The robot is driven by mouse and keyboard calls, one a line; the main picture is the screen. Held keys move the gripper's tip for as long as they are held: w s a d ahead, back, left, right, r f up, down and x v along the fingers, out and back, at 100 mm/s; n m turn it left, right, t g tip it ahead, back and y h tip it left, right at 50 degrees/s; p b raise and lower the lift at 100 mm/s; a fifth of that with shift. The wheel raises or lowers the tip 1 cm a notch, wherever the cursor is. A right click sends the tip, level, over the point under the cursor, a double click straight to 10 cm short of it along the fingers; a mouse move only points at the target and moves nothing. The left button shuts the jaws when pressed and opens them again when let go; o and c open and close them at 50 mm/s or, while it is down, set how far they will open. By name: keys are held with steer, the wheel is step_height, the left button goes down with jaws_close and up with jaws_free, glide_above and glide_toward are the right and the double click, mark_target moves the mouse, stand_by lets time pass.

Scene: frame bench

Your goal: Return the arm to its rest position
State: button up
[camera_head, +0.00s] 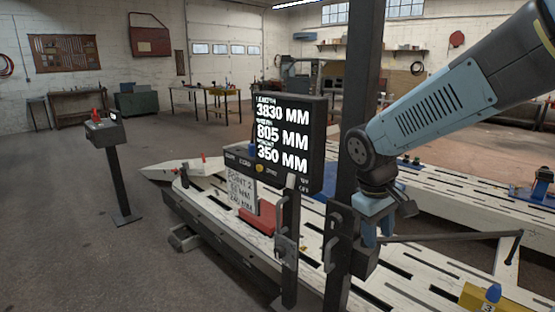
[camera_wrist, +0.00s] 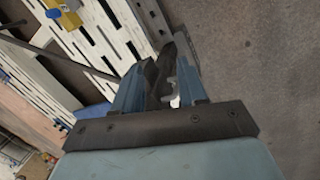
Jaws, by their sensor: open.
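My arm (camera_head: 430,110) reaches in from the upper right in the head view, bent down at the wrist. My gripper (camera_head: 377,228) points down beside the dark upright post (camera_head: 364,90), over the slotted white frame bench (camera_head: 215,208). In the wrist view my gripper (camera_wrist: 158,88) has its two blue fingers apart. A dark metal part (camera_wrist: 166,62) shows between or just beyond the fingers; I cannot tell whether they touch it. I see nothing held.
A display (camera_head: 275,168) with measurements and a paper sign (camera_head: 241,192) stand left of the post. A dark rod (camera_head: 450,237) runs right from near my gripper. A yellow block (camera_head: 485,298) lies at lower right. A pedestal (camera_head: 115,170) stands at left; the floor between is clear.

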steer(key=s+d+r+m+t+y, duration=0.1)
steer(key=s+r+m+t, duration=0.3)
steer(key=s+r, duration=0.5)
steer(key=shift+d+r+m+t+y, duration=0.4)
steer(key=shift+m+y, duration=0.3)
